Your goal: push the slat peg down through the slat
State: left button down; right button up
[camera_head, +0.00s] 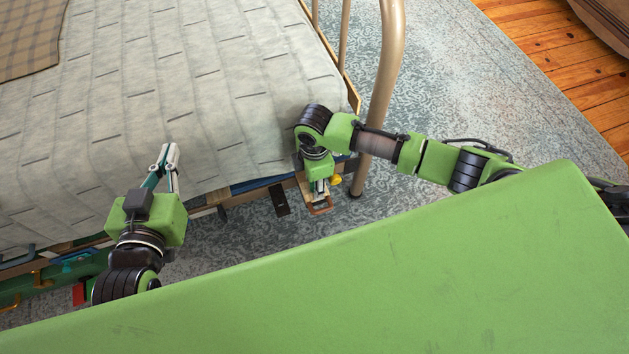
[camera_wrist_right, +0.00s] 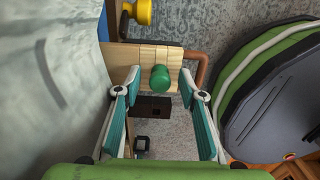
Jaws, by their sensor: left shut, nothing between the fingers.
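In the right wrist view, the green slat peg (camera_wrist_right: 160,78) stands in the light wooden slat (camera_wrist_right: 126,72), its rounded top showing. How deep it sits cannot be told. My right gripper (camera_wrist_right: 155,92) is open, its two teal-lined fingers apart on either side of the peg, with nothing between them. In the head view, my right gripper (camera_head: 319,187) points down at the bed's edge, close to the slat's end (camera_head: 304,186); the peg is hidden there. My left gripper (camera_head: 169,155) is shut and empty above the mattress edge, well left of the slat.
A yellow knob (camera_head: 335,180) sits beside my right gripper, with a brown loop handle (camera_head: 321,210) just below. The tan metal bed post (camera_head: 383,90) rises close to the right arm. The mattress (camera_head: 190,80) borders both grippers. A dark bracket (camera_wrist_right: 152,107) lies below the slat.

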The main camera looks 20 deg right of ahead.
jog(key=shift+r, duration=0.15)
notch_tip(320, 180, up, 12)
dwell(0.3)
dwell(0.4)
